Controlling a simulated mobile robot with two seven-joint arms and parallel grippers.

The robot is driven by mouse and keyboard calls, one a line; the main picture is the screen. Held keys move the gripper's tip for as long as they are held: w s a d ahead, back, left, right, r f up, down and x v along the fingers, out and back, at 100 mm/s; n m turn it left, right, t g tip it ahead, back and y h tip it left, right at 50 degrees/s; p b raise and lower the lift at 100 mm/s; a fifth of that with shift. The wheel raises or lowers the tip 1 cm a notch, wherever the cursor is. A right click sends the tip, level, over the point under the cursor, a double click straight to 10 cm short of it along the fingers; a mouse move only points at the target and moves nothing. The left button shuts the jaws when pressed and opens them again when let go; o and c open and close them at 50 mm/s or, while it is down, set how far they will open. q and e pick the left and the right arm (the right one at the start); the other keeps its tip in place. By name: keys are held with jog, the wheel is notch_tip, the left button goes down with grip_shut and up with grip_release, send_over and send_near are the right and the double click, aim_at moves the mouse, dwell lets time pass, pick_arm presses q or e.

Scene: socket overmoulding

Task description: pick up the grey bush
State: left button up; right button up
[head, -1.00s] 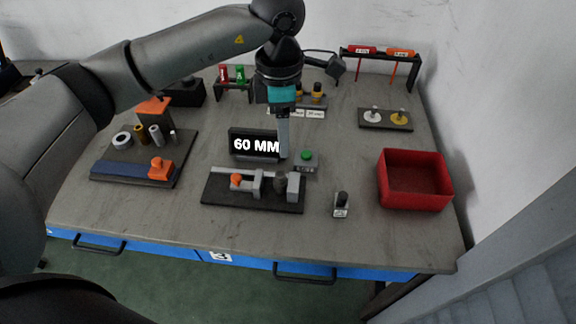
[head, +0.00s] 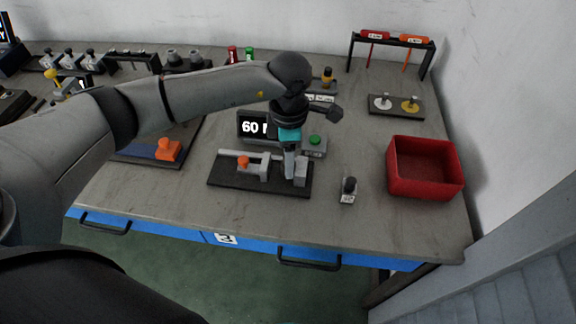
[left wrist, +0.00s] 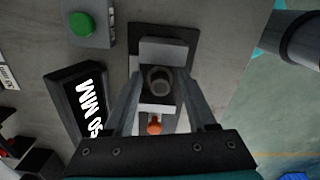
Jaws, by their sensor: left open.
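A dark grey round bush (left wrist: 160,82) with a hollow centre sits upright in the clamp fixture (head: 222,181), between its light grey blocks. In the head view my gripper hides the bush. My left gripper (head: 289,176) points down over the right part of the fixture. In the left wrist view its two fingers (left wrist: 160,74) are apart, one on each side of the bush. I cannot tell whether they touch it. The fixture's orange knob (head: 243,162) also shows in the left wrist view (left wrist: 154,125). My right gripper is not in view.
A small switch block (head: 348,190) and a red bin (head: 425,168) are to the right. The front table strip is clear.

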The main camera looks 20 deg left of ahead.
pick_arm(q)
notch_tip(320, 180, down, 2)
jog(key=shift+f, duration=0.1)
grip_shut()
dwell(0.4)
